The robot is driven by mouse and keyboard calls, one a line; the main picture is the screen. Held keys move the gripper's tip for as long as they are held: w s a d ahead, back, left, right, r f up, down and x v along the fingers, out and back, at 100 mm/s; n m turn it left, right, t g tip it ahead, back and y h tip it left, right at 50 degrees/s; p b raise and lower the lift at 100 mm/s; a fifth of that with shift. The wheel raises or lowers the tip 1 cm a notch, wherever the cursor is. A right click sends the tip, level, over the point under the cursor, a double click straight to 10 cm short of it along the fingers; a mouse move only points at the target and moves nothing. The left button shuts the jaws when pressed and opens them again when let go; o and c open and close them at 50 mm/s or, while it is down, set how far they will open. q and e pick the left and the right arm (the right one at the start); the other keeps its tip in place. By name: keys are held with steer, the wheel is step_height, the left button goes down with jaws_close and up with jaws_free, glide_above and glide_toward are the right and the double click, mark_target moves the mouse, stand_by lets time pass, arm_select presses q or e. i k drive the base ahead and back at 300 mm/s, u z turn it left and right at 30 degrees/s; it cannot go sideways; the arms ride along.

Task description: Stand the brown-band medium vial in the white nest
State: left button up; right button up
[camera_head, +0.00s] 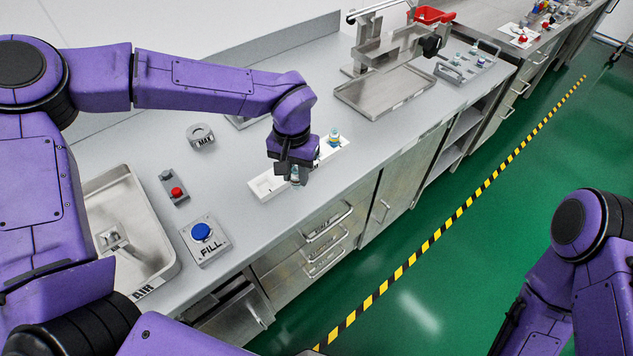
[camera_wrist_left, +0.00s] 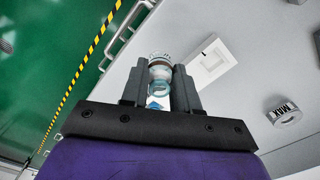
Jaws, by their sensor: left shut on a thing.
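My left gripper (camera_head: 293,176) is over the bench's front part, pointing down, and is shut on a small clear vial (camera_wrist_left: 160,72). A brownish band shows near one end of the vial in the left wrist view; in the head view the fingers hide most of it. The white nest (camera_head: 264,187) is a long white block on the bench, beside and partly behind the gripper. A square recess of the nest shows in the left wrist view (camera_wrist_left: 208,62). I cannot tell whether the vial touches the nest. My right gripper is not in view.
A blue-and-yellow-marked vial (camera_head: 334,138) stands at the nest's right end. A round MAX piece (camera_head: 201,136), a red-button box (camera_head: 174,188), a blue FILL button (camera_head: 202,232) and a sink (camera_head: 153,236) lie left. A steel tray (camera_head: 385,92) stands behind right.

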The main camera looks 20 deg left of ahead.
mark_target(265, 189)
steer(key=z, duration=0.4)
steer(key=i, duration=1)
steer(key=u, duration=1.1)
